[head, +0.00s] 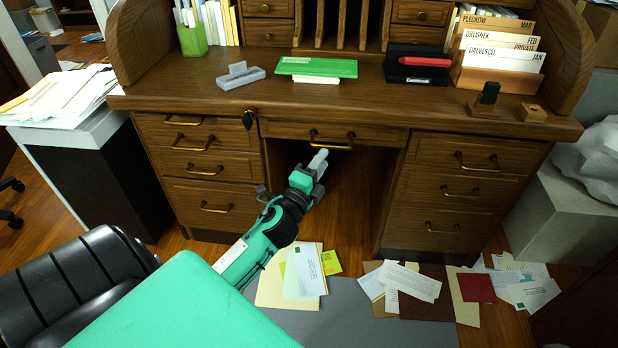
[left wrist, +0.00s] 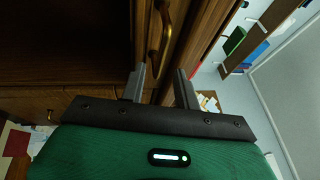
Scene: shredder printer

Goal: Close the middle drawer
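The middle drawer (head: 290,131) is the wide wooden drawer under the centre of the desktop, with a brass handle (head: 332,140). From this angle I cannot tell how far it stands out. My left gripper (head: 318,160) is just below and in front of that handle in the head view. In the left wrist view my left gripper (left wrist: 159,78) has its two grey fingers apart with nothing between them. A brass handle (left wrist: 160,30) on a wooden front lies just beyond the fingertips; contact is not clear. My right gripper is not in view.
The wooden desk (head: 390,101) has side drawer stacks left (head: 210,165) and right (head: 465,190), with an open kneehole between. Papers (head: 305,270) litter the floor. A black chair (head: 70,280) stands at lower left.

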